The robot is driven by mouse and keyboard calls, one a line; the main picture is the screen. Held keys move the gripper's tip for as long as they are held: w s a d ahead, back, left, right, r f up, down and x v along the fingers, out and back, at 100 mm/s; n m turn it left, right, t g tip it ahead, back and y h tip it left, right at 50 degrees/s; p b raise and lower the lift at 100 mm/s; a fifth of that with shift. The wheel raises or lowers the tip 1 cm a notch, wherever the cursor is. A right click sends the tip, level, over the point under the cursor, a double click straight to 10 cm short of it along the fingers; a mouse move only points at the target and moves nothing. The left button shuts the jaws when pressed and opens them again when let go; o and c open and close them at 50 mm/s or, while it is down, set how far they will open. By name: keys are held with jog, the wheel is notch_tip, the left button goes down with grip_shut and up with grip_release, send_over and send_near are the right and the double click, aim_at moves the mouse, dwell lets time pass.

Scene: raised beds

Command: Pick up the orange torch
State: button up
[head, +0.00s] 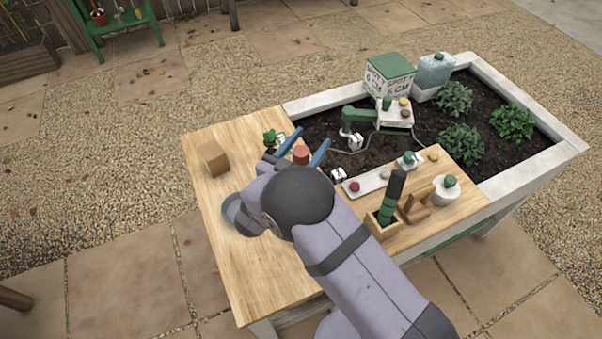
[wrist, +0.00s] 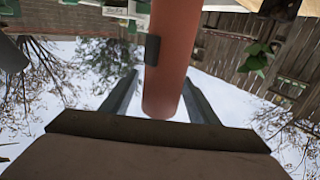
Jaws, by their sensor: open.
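The orange torch (wrist: 172,60) fills the middle of the wrist view as a reddish-orange cylinder with a small dark part on its side. Its rounded end lies between the two fingers of my gripper (wrist: 160,82), with a narrow gap showing on each side. In the head view, only the round orange top of the torch (head: 301,153) shows between the blue fingers of my gripper (head: 312,138), over the wooden table. My gripper is open. My wrist and arm hide the torch's lower part in the head view.
To the right are a tray with knobs (head: 372,183), a dark green tool (head: 391,198) upright in a wooden holder, and a white jar (head: 445,192).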

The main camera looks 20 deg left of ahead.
grip_shut()
jog(key=shift+r, duration=0.2)
